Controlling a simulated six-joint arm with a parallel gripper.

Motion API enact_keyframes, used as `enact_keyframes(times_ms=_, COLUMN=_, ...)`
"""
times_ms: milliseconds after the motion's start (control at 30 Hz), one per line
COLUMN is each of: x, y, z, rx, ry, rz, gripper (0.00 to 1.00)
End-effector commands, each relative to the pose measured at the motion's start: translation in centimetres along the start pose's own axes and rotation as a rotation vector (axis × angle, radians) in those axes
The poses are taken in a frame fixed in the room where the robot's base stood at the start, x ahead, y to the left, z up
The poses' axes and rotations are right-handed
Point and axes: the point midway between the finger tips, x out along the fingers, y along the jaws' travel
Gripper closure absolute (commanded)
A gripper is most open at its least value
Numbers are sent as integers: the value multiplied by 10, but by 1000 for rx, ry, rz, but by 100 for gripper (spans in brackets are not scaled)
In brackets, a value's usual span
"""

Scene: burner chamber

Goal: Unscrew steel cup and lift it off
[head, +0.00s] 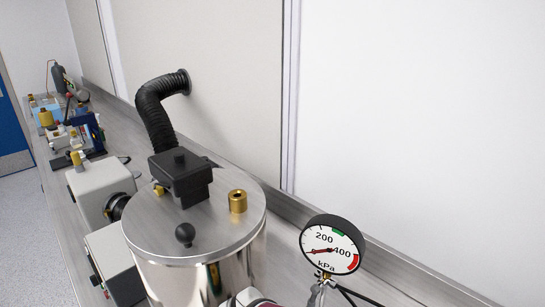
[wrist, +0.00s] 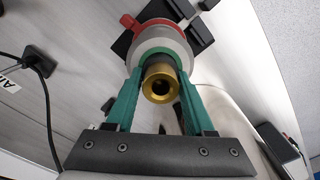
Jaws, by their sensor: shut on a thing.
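In the wrist view, my gripper (wrist: 161,78) has its two green fingers closed on either side of a round fitting. A grey, steel-looking round cup (wrist: 160,44) lies at the fingertips, with a green band around its near edge. A brass sleeve (wrist: 160,83) with a dark bore points toward the camera between the fingers, with a dark collar behind it. The fingertips hide part of the contact, so the exact grip line cannot be told. In the head view the gripper and the cup cannot be made out.
A red knob (wrist: 129,21) sticks out beside the cup, and a black block (wrist: 200,30) lies behind. In the head view a shiny steel chamber (head: 190,275) carries a brass fitting (head: 237,201) and a black hose (head: 155,110). A pressure gauge (head: 331,244) stands to its right.

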Motion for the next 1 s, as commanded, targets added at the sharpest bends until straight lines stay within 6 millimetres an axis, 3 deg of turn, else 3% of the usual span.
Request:
enact_keyframes(times_ms=333, x=0, y=0, z=2, rx=-105, ry=-5, rz=2, gripper=100)
enact_keyframes(times_ms=633, x=0, y=0, z=3, rx=-902, ry=-4, rz=3, gripper=100)
enact_keyframes(times_ms=733, x=0, y=0, z=4, rx=-1012, ry=-4, rz=3, gripper=100)
enact_keyframes(times_ms=933, x=0, y=0, z=4, rx=-1021, ry=-4, rz=3, gripper=100)
enact_keyframes(times_ms=967, x=0, y=0, z=4, rx=-1021, ry=-4, rz=3, gripper=41)
enact_keyframes(times_ms=1000, x=0, y=0, z=3, rx=-1021, ry=-4, rz=3, gripper=34)
